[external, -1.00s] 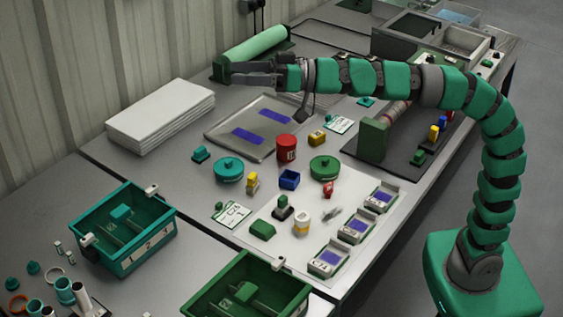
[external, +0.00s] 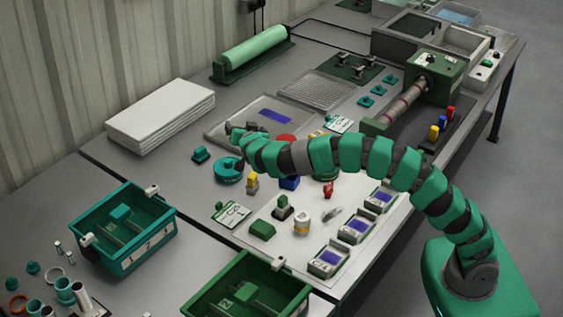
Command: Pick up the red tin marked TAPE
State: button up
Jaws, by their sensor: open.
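A red tin (external: 287,137) stands on the grey bench near the front right corner of a shallow metal tray. Only part of its top shows; my arm hides the rest, and I cannot read its marking. My gripper (external: 234,147) is open, with nothing seen between its fingers. It is to the left of the tin in the picture, above the tray's front edge and close to a round teal tin (external: 228,172). My wrist and arm stretch across the picture in front of the red tin.
A blue open box (external: 289,183) and a yellow block (external: 252,183) are just below my arm. A stack of white sheets (external: 160,115) lies to the left. Teal (external: 150,255) and green (external: 285,290) bins stand in front.

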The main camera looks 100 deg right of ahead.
jog(key=s+d+f+m+g+y, duration=0.25)
jog(key=s+f+g, duration=0.35)
jog(key=s+f, duration=0.65)
jog(key=shift+n, duration=0.35)
jog(key=b+x, duration=0.1)
jog(key=x, duration=0.2)
jog(key=w+x, duration=0.1)
jog(key=x, duration=0.1)
jog(key=f+b+x, duration=0.1)
jog(key=x, duration=0.2)
jog(key=shift+w+d+b, duration=0.2)
jog(key=shift+d+b, duration=0.1)
jog(key=shift+d, duration=0.1)
jog(key=b+x, duration=0.1)
jog(key=x, duration=0.1)
jog(key=b+x, duration=0.1)
jog(key=x, duration=0.1)
jog(key=shift+w+d+f, duration=0.1)
jog(key=shift+d+f, duration=0.2)
jog(key=shift+f, duration=0.05)
jog(key=shift+d, duration=0.35)
jog(key=c, duration=1.2)
